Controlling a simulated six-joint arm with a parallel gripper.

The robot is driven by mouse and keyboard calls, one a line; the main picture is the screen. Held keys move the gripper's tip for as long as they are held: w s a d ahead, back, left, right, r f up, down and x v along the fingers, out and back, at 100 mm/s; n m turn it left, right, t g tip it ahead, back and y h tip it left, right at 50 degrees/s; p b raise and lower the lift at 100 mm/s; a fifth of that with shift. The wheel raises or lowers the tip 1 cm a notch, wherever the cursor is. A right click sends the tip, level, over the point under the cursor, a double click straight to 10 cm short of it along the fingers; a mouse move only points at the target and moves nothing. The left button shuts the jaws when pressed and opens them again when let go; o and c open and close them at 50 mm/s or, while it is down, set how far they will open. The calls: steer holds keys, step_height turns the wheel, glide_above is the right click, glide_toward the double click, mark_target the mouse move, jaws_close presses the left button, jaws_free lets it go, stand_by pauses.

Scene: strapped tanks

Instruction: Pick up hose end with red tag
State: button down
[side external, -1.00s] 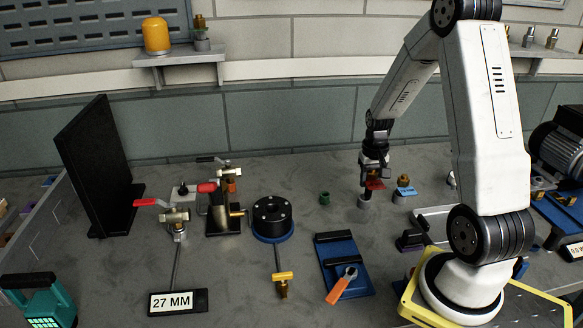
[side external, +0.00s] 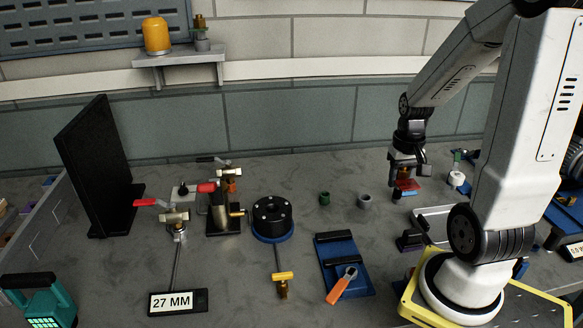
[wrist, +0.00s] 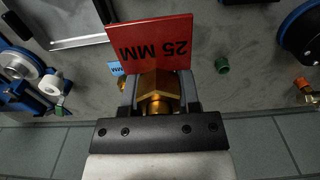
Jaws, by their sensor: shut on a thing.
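My gripper (side external: 406,172) is shut on a brass hex hose end (wrist: 158,88) in the wrist view, its fingers on both sides of the hex. A red tag (wrist: 152,46) reading "25 MM" upside down is on this hose end; the red tag also shows in the side view (side external: 408,185). The hose end is held above the bench. A blue-tagged fitting (wrist: 117,69) stands below, mostly hidden by the red tag and a finger; its blue tag shows in the side view (side external: 403,193). A grey round holder (side external: 365,201) is empty.
A green ring (side external: 324,198) stands left of the grey holder. A metal tray (side external: 434,218) lies right of and nearer than my gripper. A blue mat (side external: 345,265) with an orange-handled tool is at front centre. The bench between holder and back wall is clear.

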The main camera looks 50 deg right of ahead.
steer(key=shift+s+a+r, duration=0.4)
steer(key=shift+s+a, duration=0.05)
steer(key=shift+s, duration=0.25)
steer(key=shift+w, duration=0.15)
steer(key=shift+w, duration=0.25)
steer(key=w+a+n, duration=0.5)
steer(key=w+n, duration=0.1)
steer(key=w, duration=0.2)
steer(key=w+a+n, duration=0.5)
steer(key=w+n, duration=0.1)
steer(key=w, duration=0.3)
steer(key=w+a+r+n, duration=0.1)
steer(key=w+a+n, duration=0.4)
steer(key=w, duration=0.4)
steer(key=shift+w+a+n, duration=0.15)
steer(key=shift+a+n, duration=0.1)
steer(key=shift+n, duration=0.25)
steer(key=shift+f, duration=2.8)
